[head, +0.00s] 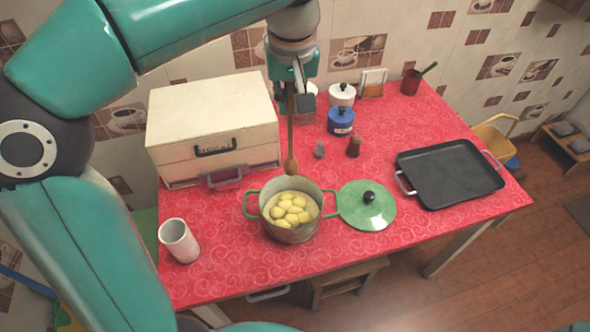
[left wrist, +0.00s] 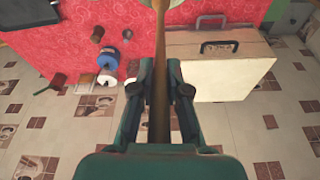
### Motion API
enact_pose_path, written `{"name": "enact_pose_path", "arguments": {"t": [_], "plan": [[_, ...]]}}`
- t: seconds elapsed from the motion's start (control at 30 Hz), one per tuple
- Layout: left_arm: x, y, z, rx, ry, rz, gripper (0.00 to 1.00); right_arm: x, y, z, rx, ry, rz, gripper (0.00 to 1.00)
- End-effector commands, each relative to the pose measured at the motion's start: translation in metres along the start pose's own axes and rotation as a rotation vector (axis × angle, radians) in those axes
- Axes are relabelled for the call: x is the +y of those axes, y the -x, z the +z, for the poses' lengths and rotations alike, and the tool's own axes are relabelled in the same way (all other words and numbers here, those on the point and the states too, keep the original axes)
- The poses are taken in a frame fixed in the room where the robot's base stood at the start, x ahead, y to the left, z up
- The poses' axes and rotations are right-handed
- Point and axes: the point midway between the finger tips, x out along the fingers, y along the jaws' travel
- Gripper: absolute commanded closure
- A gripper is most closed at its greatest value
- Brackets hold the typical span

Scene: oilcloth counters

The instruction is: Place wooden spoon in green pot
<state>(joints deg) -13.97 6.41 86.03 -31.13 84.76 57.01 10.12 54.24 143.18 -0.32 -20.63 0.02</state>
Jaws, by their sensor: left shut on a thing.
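The wooden spoon (head: 291,135) hangs upright, bowl end down, from my left gripper (head: 290,92), which is shut on its handle. The spoon (left wrist: 160,75) also shows between the fingers of my left gripper (left wrist: 160,88) in the left wrist view. The pot (head: 291,237) with green handles stands on the red table and holds several yellow potatoes (head: 291,208). In the head view the spoon's bowl appears just above the pot's far rim; its exact height is hard to tell. The green lid (head: 367,206) lies beside the pot on the right. My right gripper is not seen.
A cream bread box (head: 215,115) stands left of the spoon. Blue (head: 341,121) and white (head: 342,94) canisters and two small shakers stand behind the lid. The front right of the red table (head: 420,228) is clear.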

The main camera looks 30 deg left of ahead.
Motion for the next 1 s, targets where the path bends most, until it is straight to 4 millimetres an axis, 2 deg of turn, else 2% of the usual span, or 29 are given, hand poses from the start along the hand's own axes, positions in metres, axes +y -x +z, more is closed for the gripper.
{"name": "enact_pose_path", "arguments": {"t": [0.03, 0.2, 0.4, 0.5, 0.73, 1.0], "plan": [[-0.002, -0.014, 0.004, -0.003, 0.0, -0.005, 1.0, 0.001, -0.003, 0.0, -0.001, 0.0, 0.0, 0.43], [-0.002, -0.059, 0.014, -0.004, 0.0, -0.006, 1.0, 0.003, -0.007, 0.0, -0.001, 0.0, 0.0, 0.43], [-0.002, -0.106, 0.026, -0.004, 0.001, -0.005, 1.0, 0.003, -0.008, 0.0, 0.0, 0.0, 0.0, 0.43], [-0.001, -0.12, 0.029, -0.002, 0.001, -0.003, 1.0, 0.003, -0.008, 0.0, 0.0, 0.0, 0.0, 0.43], [-0.001, -0.136, 0.033, -0.001, 0.0, -0.002, 1.0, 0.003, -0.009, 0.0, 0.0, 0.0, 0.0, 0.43], [-0.001, -0.169, 0.041, -0.002, 0.0, -0.003, 1.0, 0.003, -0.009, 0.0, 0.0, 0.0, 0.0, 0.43]]}}
